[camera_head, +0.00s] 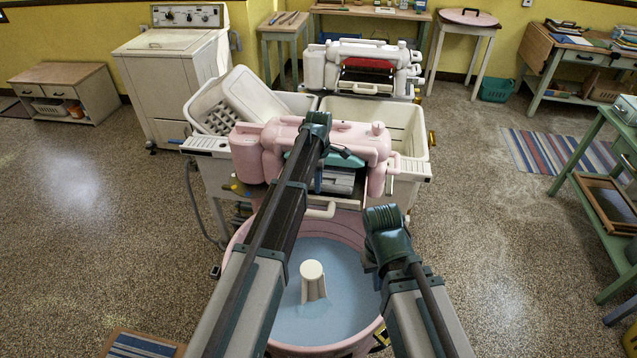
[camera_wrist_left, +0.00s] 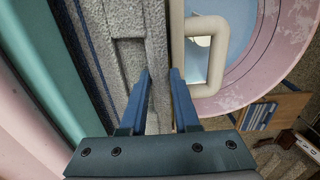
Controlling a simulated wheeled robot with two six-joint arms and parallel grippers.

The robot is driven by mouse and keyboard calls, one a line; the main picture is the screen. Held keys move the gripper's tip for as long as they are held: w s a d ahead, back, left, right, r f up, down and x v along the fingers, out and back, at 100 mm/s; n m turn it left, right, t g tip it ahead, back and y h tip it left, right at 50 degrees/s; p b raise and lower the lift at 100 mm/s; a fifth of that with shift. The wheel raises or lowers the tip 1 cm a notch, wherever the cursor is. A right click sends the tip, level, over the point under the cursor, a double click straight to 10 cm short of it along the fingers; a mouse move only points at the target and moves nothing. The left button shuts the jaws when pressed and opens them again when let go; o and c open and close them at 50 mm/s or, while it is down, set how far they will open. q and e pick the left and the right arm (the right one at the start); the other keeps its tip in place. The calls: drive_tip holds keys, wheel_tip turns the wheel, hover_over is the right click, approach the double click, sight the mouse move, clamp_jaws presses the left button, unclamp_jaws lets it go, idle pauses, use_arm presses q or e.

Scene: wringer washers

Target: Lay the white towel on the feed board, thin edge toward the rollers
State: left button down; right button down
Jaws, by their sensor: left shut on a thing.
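The white towel, grey in this light with blue stripes (camera_wrist_left: 115,18), shows textured and folded in the left wrist view. It also shows in the head view (camera_head: 341,183), in front of the teal roller (camera_head: 301,158) of the pink wringer. My left gripper (camera_wrist_left: 158,85) is shut on the towel; my arm hides its fingers in the head view. The feed board lies low at the wringer's front, mostly covered; a pale loop handle (camera_head: 321,210) shows there. I cannot tell whether the towel touches the board. My right gripper (camera_head: 385,225) is over the tub's right side, fingers hidden.
The pink tub (camera_head: 236,247) with blue water and a pale agitator (camera_head: 313,281) stands below. Twin rinse tubs (camera_head: 415,118) stand behind the pink wringer (camera_head: 259,150), with a white basket (camera_head: 212,108) at left. Floor is open on both sides.

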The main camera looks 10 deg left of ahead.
use_arm(q)
drive_tip(key=shift+f+b, duration=0.6)
drive_tip(key=shift+f, duration=0.05)
drive_tip(key=c, duration=0.6)
unclamp_jaws()
drive_tip(key=shift+o, duration=0.2)
drive_tip(key=shift+r, duration=0.15)
wheel_tip(320, 180, up, 14)
drive_tip(key=p, duration=1.3)
drive_tip(key=shift+f+p, duration=0.2)
drive_tip(key=shift+p, duration=0.2)
drive_tip(key=shift+s, duration=0.1)
